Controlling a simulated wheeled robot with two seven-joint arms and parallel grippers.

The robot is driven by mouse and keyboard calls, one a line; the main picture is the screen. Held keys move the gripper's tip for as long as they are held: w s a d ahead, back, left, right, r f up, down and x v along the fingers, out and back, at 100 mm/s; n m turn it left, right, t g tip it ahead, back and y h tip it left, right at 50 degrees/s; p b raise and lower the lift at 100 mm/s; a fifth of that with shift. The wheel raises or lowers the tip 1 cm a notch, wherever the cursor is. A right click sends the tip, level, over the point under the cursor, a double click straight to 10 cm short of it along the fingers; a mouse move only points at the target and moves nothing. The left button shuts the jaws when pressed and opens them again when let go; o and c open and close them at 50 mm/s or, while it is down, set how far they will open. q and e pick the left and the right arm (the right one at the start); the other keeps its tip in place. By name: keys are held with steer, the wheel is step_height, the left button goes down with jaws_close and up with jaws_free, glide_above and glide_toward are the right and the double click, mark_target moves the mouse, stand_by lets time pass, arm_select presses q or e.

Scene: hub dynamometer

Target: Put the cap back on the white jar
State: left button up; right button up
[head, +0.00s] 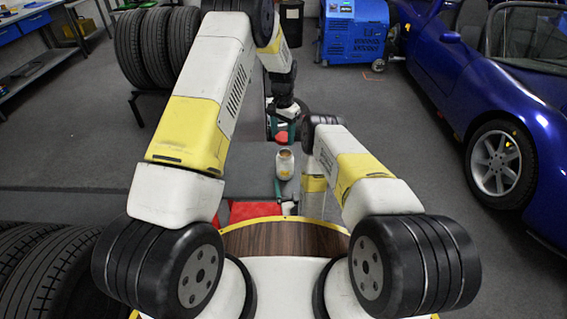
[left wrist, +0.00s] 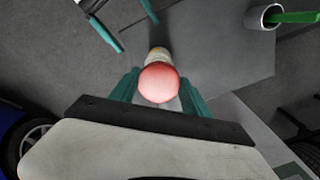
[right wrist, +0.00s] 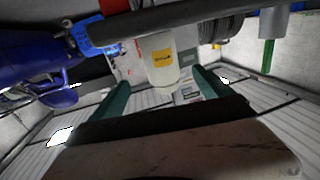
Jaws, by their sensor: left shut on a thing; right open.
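The white jar (head: 285,166) stands open on the grey bench top in the head view, its mouth uncovered. In the right wrist view the jar (right wrist: 160,62), with a yellow label, shows beyond my right fingers. My left gripper (head: 282,133) is shut on the round red cap (left wrist: 159,83). It holds the cap apart from the jar, above and beyond it in the head view. In the left wrist view the jar's top (left wrist: 157,53) shows just past the cap. My right gripper (right wrist: 161,78) is open, its fingers pointing towards the jar; I see no contact.
A grey cup with a green-handled item (left wrist: 263,16) stands on the bench (left wrist: 225,60) away from the jar. A red surface (head: 250,210) lies at the near side in the head view. Tyres, a blue machine (head: 352,30) and a blue car (head: 500,90) stand further off.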

arm_select(q)
steer(key=shift+w+d+f, duration=0.15)
steer(key=shift+w+d, duration=0.15)
steer(key=shift+w, duration=0.25)
arm_select(e)
steer(key=shift+s+f, duration=0.35)
steer(key=shift+f, duration=0.05)
steer(key=shift+w, duration=0.1)
steer(key=w, duration=0.4)
steer(key=w+a, duration=0.1)
steer(key=w, duration=0.2)
steer(key=w+a, duration=0.1)
steer(key=w, duration=0.3)
steer(key=shift+w+a, duration=0.25)
steer(key=shift+w, duration=0.1)
jaws_close()
arm_select(q)
glide_above(284, 157)
steer(key=shift+f, duration=2.5)
